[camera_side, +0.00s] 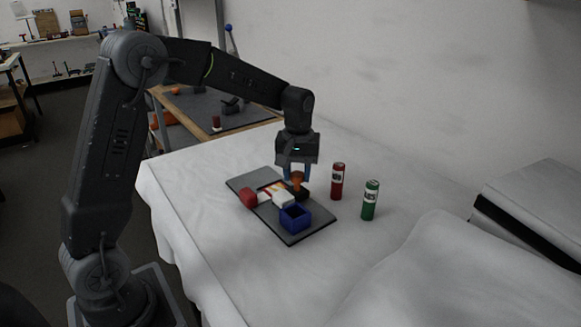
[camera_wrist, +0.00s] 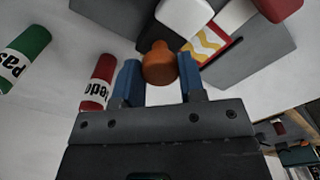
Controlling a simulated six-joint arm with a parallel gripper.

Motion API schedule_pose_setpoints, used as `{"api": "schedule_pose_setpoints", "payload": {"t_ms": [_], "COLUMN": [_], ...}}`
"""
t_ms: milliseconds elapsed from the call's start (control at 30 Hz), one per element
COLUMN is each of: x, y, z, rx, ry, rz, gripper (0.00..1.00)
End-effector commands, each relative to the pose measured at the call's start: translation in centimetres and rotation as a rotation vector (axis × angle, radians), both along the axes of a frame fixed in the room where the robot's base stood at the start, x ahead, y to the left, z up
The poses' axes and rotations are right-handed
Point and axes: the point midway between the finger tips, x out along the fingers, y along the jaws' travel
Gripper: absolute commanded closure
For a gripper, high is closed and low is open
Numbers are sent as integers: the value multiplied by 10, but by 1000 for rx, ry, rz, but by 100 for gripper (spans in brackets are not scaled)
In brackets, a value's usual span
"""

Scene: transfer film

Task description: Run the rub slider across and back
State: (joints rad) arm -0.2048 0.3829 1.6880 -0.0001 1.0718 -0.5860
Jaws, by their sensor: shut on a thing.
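My gripper (camera_side: 297,178) points down over the grey board (camera_side: 314,233), its blue fingers on both sides of an orange knob (camera_side: 297,184). In the wrist view the orange knob (camera_wrist: 160,63) sits between the two fingers of my gripper (camera_wrist: 159,72). The knob appears to be the handle of the rub slider, whose dark lower part (camera_side: 301,194) shows just below it. A film with a white, yellow and red zigzag pattern (camera_wrist: 207,42) lies beside it. Part of the film is hidden by the slider and other pieces.
A red piece (camera_side: 249,198), a white block (camera_side: 283,200) and a blue open box (camera_side: 295,218) stand on the board. A red can (camera_side: 337,182) and a green can (camera_side: 371,200) stand upright to its right. White cloth covers the table, with a raised fold at right.

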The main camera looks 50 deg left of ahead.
Motion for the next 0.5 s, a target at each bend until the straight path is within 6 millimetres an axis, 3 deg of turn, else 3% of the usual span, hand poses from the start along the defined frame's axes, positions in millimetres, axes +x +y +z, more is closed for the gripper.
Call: {"api": "schedule_pose_setpoints", "payload": {"t_ms": [167, 200, 433, 500], "x": [1, 1, 1, 0], "y": [0, 0, 1, 1], "z": [1, 1, 1, 1], "rx": [-1, -1, 0, 0], "ry": [-5, -5, -3, -3], "rz": [2, 2, 1, 1], "gripper": [100, 60, 38, 37]}}
